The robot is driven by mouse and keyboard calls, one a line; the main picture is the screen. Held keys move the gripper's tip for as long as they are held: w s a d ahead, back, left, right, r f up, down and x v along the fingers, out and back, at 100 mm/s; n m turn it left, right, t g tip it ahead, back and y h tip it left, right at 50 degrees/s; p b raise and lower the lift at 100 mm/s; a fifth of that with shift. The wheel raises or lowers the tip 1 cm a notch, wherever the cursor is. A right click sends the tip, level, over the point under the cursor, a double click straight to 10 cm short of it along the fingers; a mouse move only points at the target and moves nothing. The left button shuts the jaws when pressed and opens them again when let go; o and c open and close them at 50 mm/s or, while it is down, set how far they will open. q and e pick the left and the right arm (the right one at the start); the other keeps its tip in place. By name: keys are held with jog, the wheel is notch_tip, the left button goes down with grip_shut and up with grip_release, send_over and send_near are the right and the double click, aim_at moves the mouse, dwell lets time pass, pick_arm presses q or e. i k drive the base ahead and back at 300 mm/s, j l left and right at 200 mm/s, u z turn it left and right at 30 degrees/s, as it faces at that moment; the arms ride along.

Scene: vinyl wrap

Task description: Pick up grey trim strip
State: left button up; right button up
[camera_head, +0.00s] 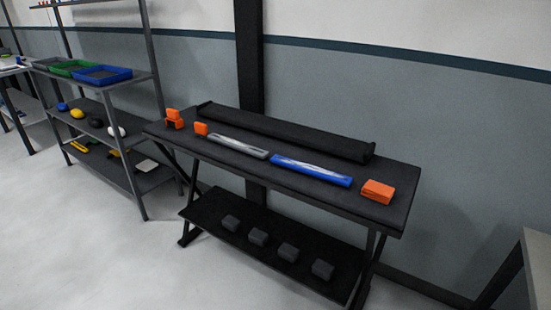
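The grey trim strip (238,146) lies flat on the dark workbench top (230,165), left of the middle and along the front part. A blue strip (311,170) lies in line with it, just to its right, with its left end close to the grey strip's right end. Both strips have a lighter, shiny upper face. Neither of my grippers shows in the head view, and nothing touches the grey strip.
Orange blocks (201,128) stand left of the strips, and an orange block (377,191) lies at the right end. A long black bar (285,132) runs along the bench's back. Several dark blocks (258,237) sit on the lower shelf. A shelving rack (145,183) stands left; open floor lies in front.

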aim_at(250, 149)
jog(key=i+j, duration=0.9)
jog(key=j, duration=0.2)
jog(key=i+j, duration=0.4)
jog(key=i+j+z, duration=0.05)
jog(key=j, duration=0.05)
